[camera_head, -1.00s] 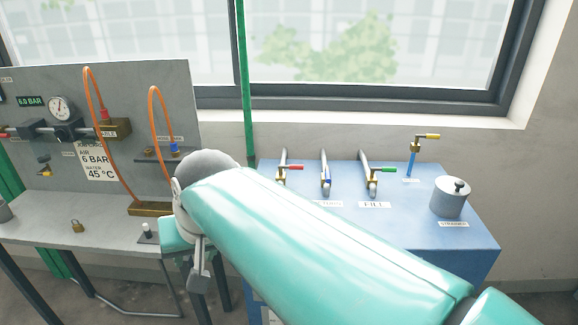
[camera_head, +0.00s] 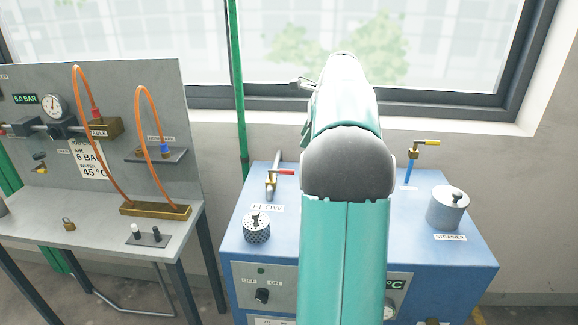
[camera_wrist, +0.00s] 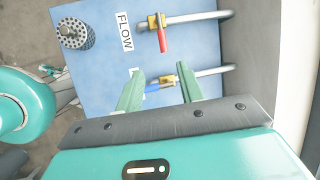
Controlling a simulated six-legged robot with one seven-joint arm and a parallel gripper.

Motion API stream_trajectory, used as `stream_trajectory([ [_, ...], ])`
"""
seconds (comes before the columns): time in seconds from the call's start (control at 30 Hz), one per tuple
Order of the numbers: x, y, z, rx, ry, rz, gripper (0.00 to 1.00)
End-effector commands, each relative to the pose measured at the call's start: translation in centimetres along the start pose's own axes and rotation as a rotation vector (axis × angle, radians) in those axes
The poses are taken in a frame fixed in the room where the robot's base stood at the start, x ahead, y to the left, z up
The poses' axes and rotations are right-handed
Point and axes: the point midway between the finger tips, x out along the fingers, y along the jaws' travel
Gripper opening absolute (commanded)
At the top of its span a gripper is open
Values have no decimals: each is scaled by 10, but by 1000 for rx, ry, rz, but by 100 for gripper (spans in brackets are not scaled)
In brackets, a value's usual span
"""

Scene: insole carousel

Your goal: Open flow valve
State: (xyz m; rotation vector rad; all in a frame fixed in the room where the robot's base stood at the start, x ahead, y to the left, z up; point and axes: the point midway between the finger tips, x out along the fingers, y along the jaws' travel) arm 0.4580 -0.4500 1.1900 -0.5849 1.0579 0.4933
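The flow valve has a red handle (camera_head: 284,171) on a bent grey pipe, behind the FLOW label (camera_head: 267,208) on the blue cabinet top. In the wrist view the red handle (camera_wrist: 161,40) and brass body lie beyond my fingertips, next to the FLOW label (camera_wrist: 124,31). A blue-handled valve (camera_wrist: 160,85) shows between my fingers in the wrist view. My gripper (camera_wrist: 157,82) is open, with its two green fingers apart and nothing seen held. In the head view my arm hides the gripper's fingers and the middle valves.
A perforated metal strainer (camera_head: 256,228) stands on the blue cabinet (camera_head: 232,215), in front of the flow valve. A yellow-handled valve (camera_head: 427,142) and a lidded pot (camera_head: 448,208) stand at the right. A grey bench (camera_head: 92,235) with orange hoses is at the left.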

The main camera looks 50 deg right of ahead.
Motion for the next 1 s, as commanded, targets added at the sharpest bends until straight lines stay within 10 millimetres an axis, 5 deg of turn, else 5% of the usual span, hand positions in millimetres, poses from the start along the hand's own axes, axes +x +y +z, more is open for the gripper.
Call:
stream_trajectory([
  [0.27, 21, -6, -8, 34, -4, 3, 38],
  [0.7, 106, -7, -10, 31, -3, 3, 38],
  [1.0, 137, -7, -10, 30, -2, 1, 38],
])
